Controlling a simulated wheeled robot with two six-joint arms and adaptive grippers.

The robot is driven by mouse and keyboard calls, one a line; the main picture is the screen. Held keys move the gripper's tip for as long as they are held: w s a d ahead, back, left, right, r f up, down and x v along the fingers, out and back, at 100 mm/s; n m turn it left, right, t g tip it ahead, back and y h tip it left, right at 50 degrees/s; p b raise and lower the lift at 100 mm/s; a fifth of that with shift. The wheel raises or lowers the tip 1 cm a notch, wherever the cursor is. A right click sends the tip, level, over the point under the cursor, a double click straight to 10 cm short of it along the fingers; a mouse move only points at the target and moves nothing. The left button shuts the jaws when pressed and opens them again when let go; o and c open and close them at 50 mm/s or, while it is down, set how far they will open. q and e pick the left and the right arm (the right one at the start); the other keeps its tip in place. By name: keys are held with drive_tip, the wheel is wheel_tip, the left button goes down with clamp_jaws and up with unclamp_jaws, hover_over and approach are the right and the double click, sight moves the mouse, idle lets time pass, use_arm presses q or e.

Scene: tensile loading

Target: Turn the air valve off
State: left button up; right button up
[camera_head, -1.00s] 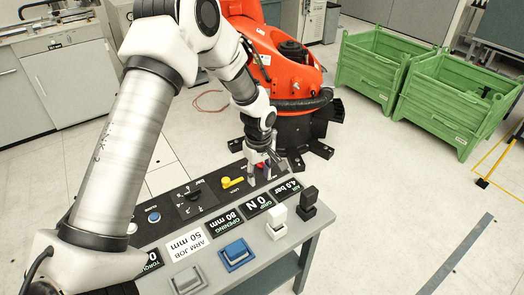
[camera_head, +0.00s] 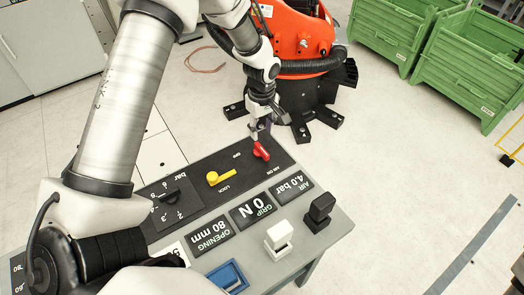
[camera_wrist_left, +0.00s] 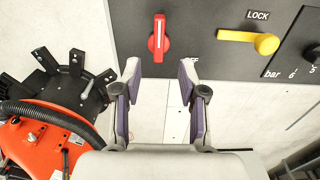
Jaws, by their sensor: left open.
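The red air valve handle (camera_head: 261,150) sits on the dark panel at its far right end. Its label side reads "AIR ON" in front and "OFF" to the left. In the left wrist view the red handle (camera_wrist_left: 158,38) stands upright in the picture, with a white line along it. My left gripper (camera_head: 259,130) is just beyond the handle in the head view, apart from it. In the left wrist view my left gripper (camera_wrist_left: 160,72) is open and empty, its fingertips short of the handle. The "OFF" label is partly hidden there by a finger. My right gripper is not visible.
A yellow lock lever (camera_head: 220,177) and a black pressure knob (camera_head: 169,195) are left of the valve. White (camera_head: 279,236) and black (camera_head: 320,209) push switches stand in front, with a blue one (camera_head: 228,277). An orange robot (camera_head: 300,45) stands behind the bench.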

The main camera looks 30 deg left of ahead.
sight(262, 149)
use_arm(q)
drive_tip(key=f, duration=0.4)
drive_tip(key=f+p, duration=0.1)
drive_tip(key=f, duration=0.4)
drive_tip(key=shift+w+a, duration=0.1)
drive_tip(key=shift+w, duration=0.1)
drive_tip(key=shift+s+r, duration=0.1)
clamp_jaws()
